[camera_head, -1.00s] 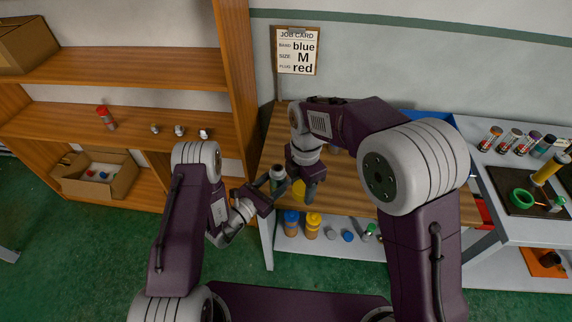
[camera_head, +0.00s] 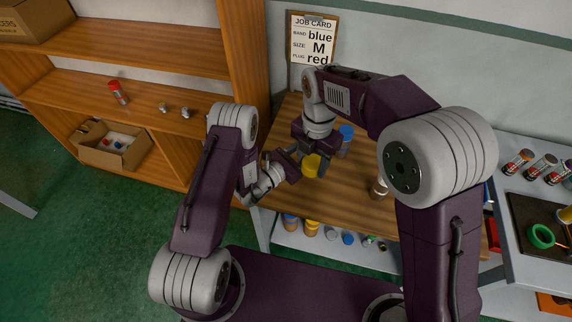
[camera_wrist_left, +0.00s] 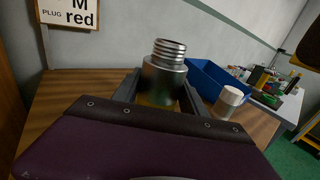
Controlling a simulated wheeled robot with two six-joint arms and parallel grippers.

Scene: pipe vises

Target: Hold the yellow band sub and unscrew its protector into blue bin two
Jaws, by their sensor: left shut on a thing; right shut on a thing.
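In the left wrist view a grey metal sub (camera_wrist_left: 164,79) stands upright with its bare threaded end up. Yellow shows low on it, between the fingers. My left gripper (camera_wrist_left: 160,92) is shut around it.
A white-topped cylinder (camera_wrist_left: 233,97) stands on the wooden table near the bin. The job card (camera_head: 313,38) hangs on the wall. Capped pieces (camera_head: 311,228) stand on the lower shelf. A wooden shelf unit (camera_head: 140,95) is at left.

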